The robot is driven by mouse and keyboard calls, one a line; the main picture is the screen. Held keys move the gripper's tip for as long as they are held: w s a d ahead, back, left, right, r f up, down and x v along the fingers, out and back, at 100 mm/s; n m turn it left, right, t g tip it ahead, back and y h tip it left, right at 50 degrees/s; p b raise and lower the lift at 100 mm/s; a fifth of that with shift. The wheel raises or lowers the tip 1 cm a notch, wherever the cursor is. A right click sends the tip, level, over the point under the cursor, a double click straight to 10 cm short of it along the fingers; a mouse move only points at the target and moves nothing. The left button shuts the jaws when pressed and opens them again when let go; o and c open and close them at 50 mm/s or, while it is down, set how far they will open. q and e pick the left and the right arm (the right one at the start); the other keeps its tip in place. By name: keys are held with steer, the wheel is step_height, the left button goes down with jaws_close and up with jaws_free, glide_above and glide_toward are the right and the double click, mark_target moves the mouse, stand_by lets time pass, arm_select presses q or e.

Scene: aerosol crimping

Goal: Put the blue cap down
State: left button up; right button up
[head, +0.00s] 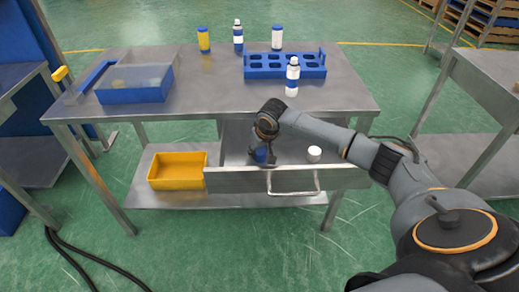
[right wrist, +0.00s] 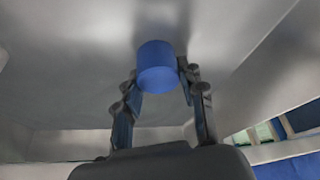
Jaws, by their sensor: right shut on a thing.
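The blue cap (head: 260,156) is inside the open drawer (head: 225,181) under the table, on the left of the white cap (head: 314,154). My right gripper (head: 261,149) reaches down into the drawer and is shut on the blue cap. In the right wrist view the blue cap (right wrist: 157,66) sits between the two fingertips of my right gripper (right wrist: 160,78), near the grey drawer floor. Whether it touches the floor I cannot tell. My left gripper is not in view.
A blue rack (head: 285,72) and several bottles stand on the metal table (head: 210,93). A clear-topped blue bin (head: 135,95) stands at its left. A yellow bin (head: 177,184) is on the lower shelf, left of the drawer. The drawer floor between the caps is clear.

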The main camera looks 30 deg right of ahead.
steer(key=o, duration=0.8)
steer(key=shift+c, duration=0.2)
steer(key=shift+r, duration=0.2)
steer(key=v, duration=1.2)
steer(key=shift+f, duration=0.15)
